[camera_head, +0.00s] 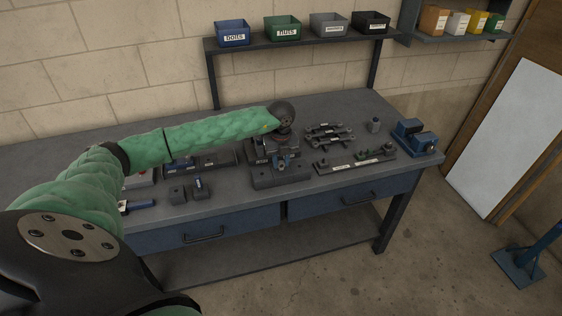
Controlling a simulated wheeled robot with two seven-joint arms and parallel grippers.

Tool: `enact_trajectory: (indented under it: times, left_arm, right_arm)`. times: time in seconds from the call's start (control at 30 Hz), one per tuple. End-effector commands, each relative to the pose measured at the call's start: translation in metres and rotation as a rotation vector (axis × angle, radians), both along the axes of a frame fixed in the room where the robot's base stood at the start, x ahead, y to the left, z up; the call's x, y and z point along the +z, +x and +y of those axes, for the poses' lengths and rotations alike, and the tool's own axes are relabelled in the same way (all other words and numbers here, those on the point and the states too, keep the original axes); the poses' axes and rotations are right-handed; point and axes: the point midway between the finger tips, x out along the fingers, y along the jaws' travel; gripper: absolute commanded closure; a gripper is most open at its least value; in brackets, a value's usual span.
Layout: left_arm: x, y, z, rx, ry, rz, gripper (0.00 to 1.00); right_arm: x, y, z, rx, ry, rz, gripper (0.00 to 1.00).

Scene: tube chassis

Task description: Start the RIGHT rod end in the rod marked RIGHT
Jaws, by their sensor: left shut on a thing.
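My left gripper (281,158) points down over the middle of the workbench, its wrist above it. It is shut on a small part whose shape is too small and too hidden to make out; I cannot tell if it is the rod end. A dark block fixture (282,178) lies just below and in front of the gripper. I cannot tell whether the held part touches it. Several dark rod-like parts (330,134) lie on a rack right of the gripper. No RIGHT marking is legible. My right gripper is not in view.
A strip tray (345,167) with small parts lies right of the fixture. A blue vise (415,138) stands at the bench's right end. Small dark blocks (177,194) sit at the front left. Labelled bins (282,29) stand on the shelf behind.

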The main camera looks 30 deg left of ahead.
Motion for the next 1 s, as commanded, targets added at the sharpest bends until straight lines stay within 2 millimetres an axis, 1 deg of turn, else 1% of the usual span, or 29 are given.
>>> enact_trajectory:
  times: [0.8, 1.0]
  left_arm:
    - [0.047, 0.000, 0.000, 0.000, 0.000, -0.001, 0.99]
    - [0.052, 0.000, 0.000, 0.000, -0.001, -0.001, 0.99]
  right_arm:
    - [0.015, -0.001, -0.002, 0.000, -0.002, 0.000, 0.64]
    - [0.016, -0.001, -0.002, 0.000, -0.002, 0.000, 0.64]
